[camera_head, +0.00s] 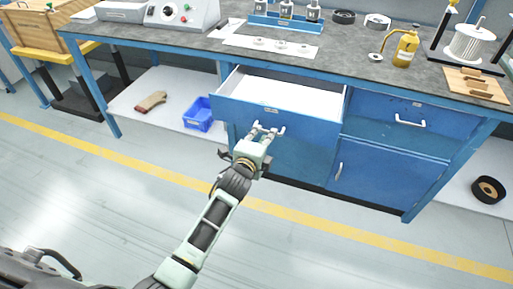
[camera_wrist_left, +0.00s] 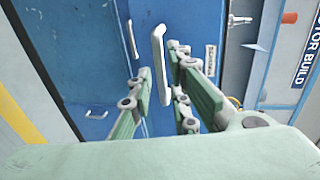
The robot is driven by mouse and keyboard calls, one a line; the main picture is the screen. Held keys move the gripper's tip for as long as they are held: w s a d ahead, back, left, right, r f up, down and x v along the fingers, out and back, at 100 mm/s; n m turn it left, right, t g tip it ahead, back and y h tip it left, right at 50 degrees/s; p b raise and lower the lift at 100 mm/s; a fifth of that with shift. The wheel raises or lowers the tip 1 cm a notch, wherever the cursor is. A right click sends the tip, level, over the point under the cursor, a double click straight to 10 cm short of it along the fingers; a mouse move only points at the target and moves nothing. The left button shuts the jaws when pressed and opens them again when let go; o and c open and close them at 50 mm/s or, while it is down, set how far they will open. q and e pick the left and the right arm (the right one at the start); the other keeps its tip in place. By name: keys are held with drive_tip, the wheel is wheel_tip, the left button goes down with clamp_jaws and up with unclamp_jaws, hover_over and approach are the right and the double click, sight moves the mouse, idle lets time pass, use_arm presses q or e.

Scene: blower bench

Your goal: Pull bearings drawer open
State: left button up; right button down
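The blue bearings drawer (camera_head: 275,118) under the bench top is pulled out, and its white inside shows empty in the head view. Its white bar handle is at the front panel, partly hidden by my left gripper (camera_head: 267,132) in the head view. In the left wrist view the handle (camera_wrist_left: 158,65) stands between the two green fingers of my left gripper (camera_wrist_left: 160,80). The fingers are apart, with gaps beside the handle; contact is not clear. A small label (camera_wrist_left: 210,60) sits beside the handle. My right gripper is not in view.
A shut blue drawer (camera_head: 397,122) with its own handle is to the right, above a shut cabinet door (camera_head: 385,172). A blue bin (camera_head: 199,113) stands on the low shelf at left. The floor in front is clear.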

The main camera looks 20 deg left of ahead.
use_arm(q)
drive_tip(key=s+r, duration=0.1)
drive_tip(key=s, duration=0.7)
drive_tip(key=shift+s+r, duration=0.35)
drive_tip(key=shift+a, duration=0.1)
